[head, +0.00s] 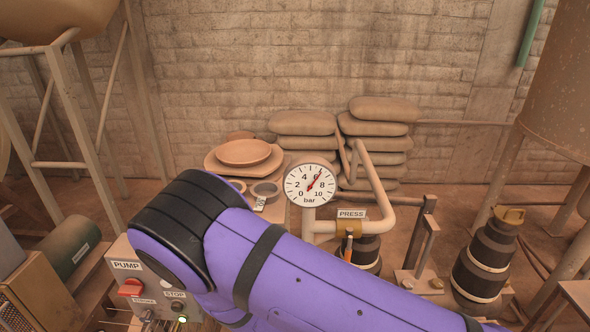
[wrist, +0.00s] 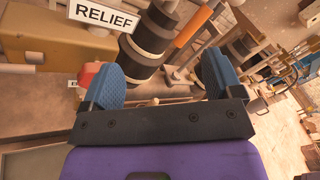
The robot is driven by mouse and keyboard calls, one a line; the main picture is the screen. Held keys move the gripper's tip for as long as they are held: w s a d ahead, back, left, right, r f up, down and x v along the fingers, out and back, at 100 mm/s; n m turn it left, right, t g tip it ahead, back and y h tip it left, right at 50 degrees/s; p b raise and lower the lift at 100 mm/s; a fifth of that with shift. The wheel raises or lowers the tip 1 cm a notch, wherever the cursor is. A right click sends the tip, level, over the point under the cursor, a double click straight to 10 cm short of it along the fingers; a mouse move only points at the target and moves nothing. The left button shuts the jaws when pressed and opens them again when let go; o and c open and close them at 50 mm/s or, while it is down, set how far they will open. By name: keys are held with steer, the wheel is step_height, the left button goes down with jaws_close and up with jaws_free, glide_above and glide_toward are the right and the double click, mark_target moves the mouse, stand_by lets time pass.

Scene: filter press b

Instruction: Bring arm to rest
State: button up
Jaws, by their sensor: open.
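My gripper (wrist: 161,72) is open in the wrist view, with its two blue ridged fingers wide apart. I see nothing held between them. The fingers face a dark banded cylinder (wrist: 150,42) and an orange bar (wrist: 193,26) beyond them. My purple arm crosses the lower middle of the head view, with its black-banded joint over the right part of the pump panel. My gripper does not show in the head view.
A pressure gauge (head: 310,186) reads near 6 bar. A PRESS sign (head: 351,214) stands by pipework. A RELIEF sign (wrist: 104,15) is close to my gripper. Stacked sacks (head: 378,130) lie behind.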

steer(key=s+d+r+m+g+h, duration=0.1)
steer(key=d+r+m+g+h, duration=0.1)
steer(key=d+r+m+g, duration=0.8)
steer(key=s+d+r+m+g+h, duration=0.1)
steer(key=d+r+m+g, duration=0.55)
steer(key=r+m, duration=0.8)
steer(key=s+d+r+m+t+y, duration=0.2)
steer(key=s+d+r+m+y, duration=0.2)
steer(key=s+r+m, duration=0.3)
steer(key=s+d+r+m+t+y, duration=0.3)
steer(key=s+r+m+y, duration=0.3)
steer(key=s+r+m, duration=0.2)
steer(key=shift+s+d+r, duration=0.6)
steer(key=shift+s+r, duration=0.75)
steer(key=shift+r, duration=0.9)
stand_by(1.8)
